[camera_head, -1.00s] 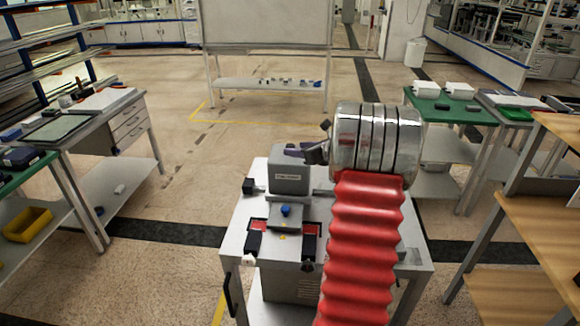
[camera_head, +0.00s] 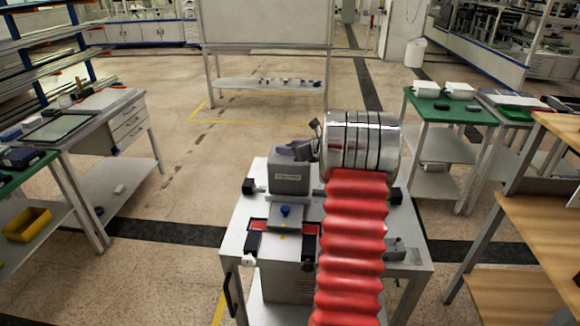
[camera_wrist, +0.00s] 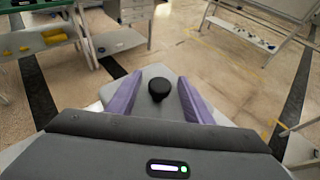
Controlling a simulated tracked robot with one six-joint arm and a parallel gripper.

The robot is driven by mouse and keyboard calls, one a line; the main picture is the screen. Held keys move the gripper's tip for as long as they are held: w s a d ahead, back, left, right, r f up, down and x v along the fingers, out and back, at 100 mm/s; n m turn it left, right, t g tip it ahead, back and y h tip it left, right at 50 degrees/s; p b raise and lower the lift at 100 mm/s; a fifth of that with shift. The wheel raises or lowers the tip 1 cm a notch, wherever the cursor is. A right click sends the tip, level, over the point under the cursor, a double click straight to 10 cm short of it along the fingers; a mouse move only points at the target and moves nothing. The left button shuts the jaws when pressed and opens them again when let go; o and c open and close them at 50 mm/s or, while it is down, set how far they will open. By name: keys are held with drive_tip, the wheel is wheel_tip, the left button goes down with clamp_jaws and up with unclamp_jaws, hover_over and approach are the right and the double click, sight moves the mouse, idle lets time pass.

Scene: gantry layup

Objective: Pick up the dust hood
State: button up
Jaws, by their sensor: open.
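A grey box-shaped cover with a small label (camera_head: 289,180), which looks like the dust hood, sits at the back of the machine on the light bench. In the wrist view its pale top (camera_wrist: 150,73) carries a round black knob (camera_wrist: 158,89). My gripper (camera_wrist: 159,100) is open, with a purple finger on each side of the knob and visible space between them. In the head view my gripper (camera_head: 293,151) is just above the cover, partly hidden by my arm. Whether the fingers touch the cover cannot be told.
The bench (camera_head: 237,228) also holds a slide with a blue knob (camera_head: 285,211) and black-and-red blocks in front of the cover. A green-topped table (camera_head: 452,112) stands at right, a wooden shelf (camera_head: 553,183) nearer. Open floor (camera_head: 180,190) lies left of the bench.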

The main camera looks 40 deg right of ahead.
drive_tip(key=shift+c, duration=0.6)
clamp_jaws()
